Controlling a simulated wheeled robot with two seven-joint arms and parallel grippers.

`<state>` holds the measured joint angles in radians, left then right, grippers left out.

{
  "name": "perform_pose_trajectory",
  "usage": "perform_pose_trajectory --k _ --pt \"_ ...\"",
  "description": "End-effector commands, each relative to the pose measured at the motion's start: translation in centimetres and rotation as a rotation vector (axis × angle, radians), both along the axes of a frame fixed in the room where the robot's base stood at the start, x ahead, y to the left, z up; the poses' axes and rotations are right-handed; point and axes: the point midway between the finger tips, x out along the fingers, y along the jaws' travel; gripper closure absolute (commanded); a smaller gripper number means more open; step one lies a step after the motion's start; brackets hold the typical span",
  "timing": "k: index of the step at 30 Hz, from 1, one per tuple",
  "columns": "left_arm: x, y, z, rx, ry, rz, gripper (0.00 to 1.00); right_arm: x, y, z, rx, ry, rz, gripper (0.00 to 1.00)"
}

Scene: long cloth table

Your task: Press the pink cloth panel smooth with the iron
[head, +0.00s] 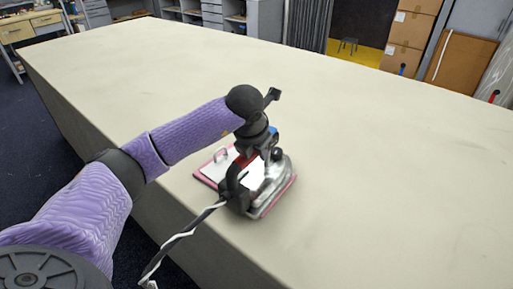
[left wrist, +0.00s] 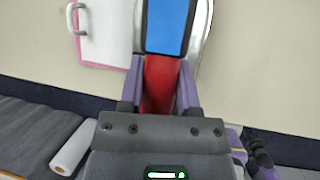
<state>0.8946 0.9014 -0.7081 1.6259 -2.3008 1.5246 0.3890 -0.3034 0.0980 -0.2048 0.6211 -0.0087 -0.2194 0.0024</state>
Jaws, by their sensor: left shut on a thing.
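The pink cloth panel (head: 207,182) lies on the table near its front edge, mostly covered by a white sheet-like piece (head: 226,169); its pink rim also shows in the left wrist view (left wrist: 105,67). A small grey handle-shaped piece (head: 220,155) stands at its left part. The iron (head: 276,185), silver with a dark cord, is over the panel's right part; whether its sole touches is hard to tell. My left gripper (head: 262,152) is shut on the iron's red handle (left wrist: 160,85), with the iron's blue top (left wrist: 166,25) ahead of the fingers. My right gripper is out of view.
The long cloth-covered table (head: 380,150) is clear around the panel. Its front edge is close to the iron. The striped cord (head: 185,235) hangs from the iron over that edge. Cardboard boxes (head: 408,35), a stool (head: 347,45) and cabinets stand beyond the table.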

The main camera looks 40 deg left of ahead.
Motion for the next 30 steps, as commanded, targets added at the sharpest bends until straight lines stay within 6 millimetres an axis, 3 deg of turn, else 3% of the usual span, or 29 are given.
perform_pose_trajectory --k 18,30 --pt "0.1 0.0 7.1 -0.001 -0.006 0.001 1.0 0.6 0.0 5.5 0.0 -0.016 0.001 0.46" --pt "0.1 0.0 7.7 0.0 -0.007 0.0 1.0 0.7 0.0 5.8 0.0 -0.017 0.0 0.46"
